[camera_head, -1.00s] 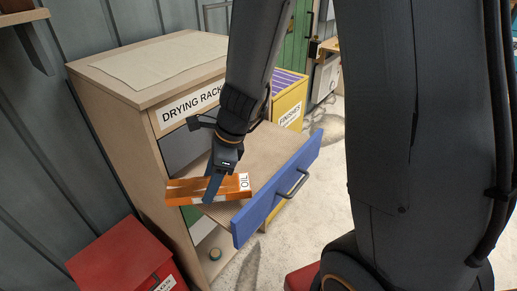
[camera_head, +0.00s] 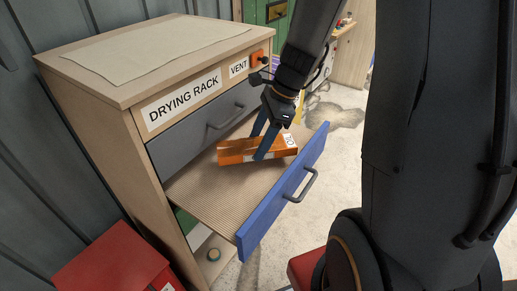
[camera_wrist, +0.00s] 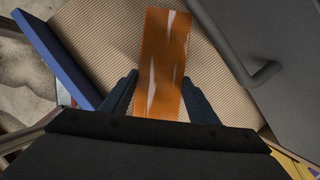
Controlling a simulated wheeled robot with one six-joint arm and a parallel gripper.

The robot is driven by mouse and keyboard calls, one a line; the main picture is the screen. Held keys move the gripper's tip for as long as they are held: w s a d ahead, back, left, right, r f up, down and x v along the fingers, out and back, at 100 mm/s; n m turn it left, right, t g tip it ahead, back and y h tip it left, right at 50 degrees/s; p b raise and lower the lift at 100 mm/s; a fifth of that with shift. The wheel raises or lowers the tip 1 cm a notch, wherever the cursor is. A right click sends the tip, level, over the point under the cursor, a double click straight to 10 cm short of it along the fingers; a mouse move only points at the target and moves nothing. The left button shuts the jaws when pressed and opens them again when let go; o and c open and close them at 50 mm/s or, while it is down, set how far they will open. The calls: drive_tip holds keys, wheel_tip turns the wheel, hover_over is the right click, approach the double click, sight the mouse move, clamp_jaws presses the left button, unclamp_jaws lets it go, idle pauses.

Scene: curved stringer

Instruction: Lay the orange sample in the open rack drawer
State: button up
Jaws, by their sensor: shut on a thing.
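The orange sample (camera_head: 233,152), a long flat orange box with a white label end, is between the two fingers of my gripper (camera_head: 257,152). My gripper is shut on it. The sample is over the open drawer, whose blue front (camera_head: 285,195) and ribbed tan floor (camera_head: 220,193) show. I cannot tell whether it touches the floor. In the wrist view the sample (camera_wrist: 163,45) runs upward from between the fingers, above the ribbed floor (camera_wrist: 105,35). The blue drawer front (camera_wrist: 58,50) is at left there. The sample's lower end is hidden by my gripper body.
The wooden drying rack (camera_head: 95,110) has a shut grey drawer (camera_head: 190,140) with a handle just above and behind the open one. An orange vent knob (camera_head: 257,58) sticks out at its right. A red box (camera_head: 118,262) stands at the lower left.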

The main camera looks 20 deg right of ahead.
drive_tip(key=shift+f+b, duration=1.8)
drive_tip(key=shift+b, duration=0.25)
drive_tip(key=shift+r, duration=0.1)
drive_tip(key=o, duration=1.2)
drive_tip(key=v, duration=1.2)
drive_tip(key=shift+r, duration=0.15)
